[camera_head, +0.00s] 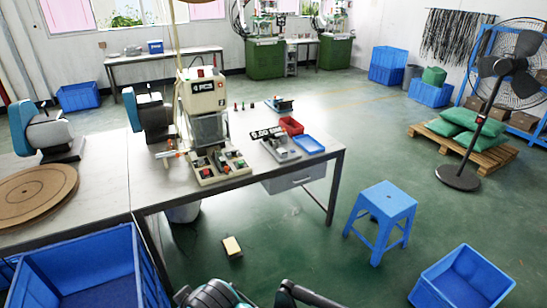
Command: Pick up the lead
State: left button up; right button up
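Many dark, thin strands that look like leads (455,38) hang in a row from a bar on the back wall at the upper right. I cannot pick out a single lead on the workbench; small items there are too small to tell. Teal and black parts, which look like links of my own arm, show at the bottom edge, left of centre. No fingertips of either gripper show, so I cannot see what they hold.
A workbench (160,190) carries a press machine (203,92), a small fixture (220,165), a red tray (291,125) and a blue tray (308,144). A blue stool (386,210), blue crates (462,279) and a fan (510,68) stand around open green floor.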

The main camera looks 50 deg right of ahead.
aim_at(221, 160)
jog(key=z, duration=1.4)
jog(key=i+l+u, duration=0.1)
jog(key=i, duration=0.4)
jog(key=i+l, duration=0.2)
jog(key=i, duration=0.3)
jog(key=i+l+u, duration=0.15)
jog(key=i, duration=0.3)
jog(key=i+l, duration=0.2)
jog(key=i, duration=0.3)
jog(key=i+l+u, duration=0.15)
jog(key=i, duration=0.3)
jog(key=i+l+u, duration=0.1)
jog(key=i+l, duration=0.25)
jog(key=i, duration=0.15)
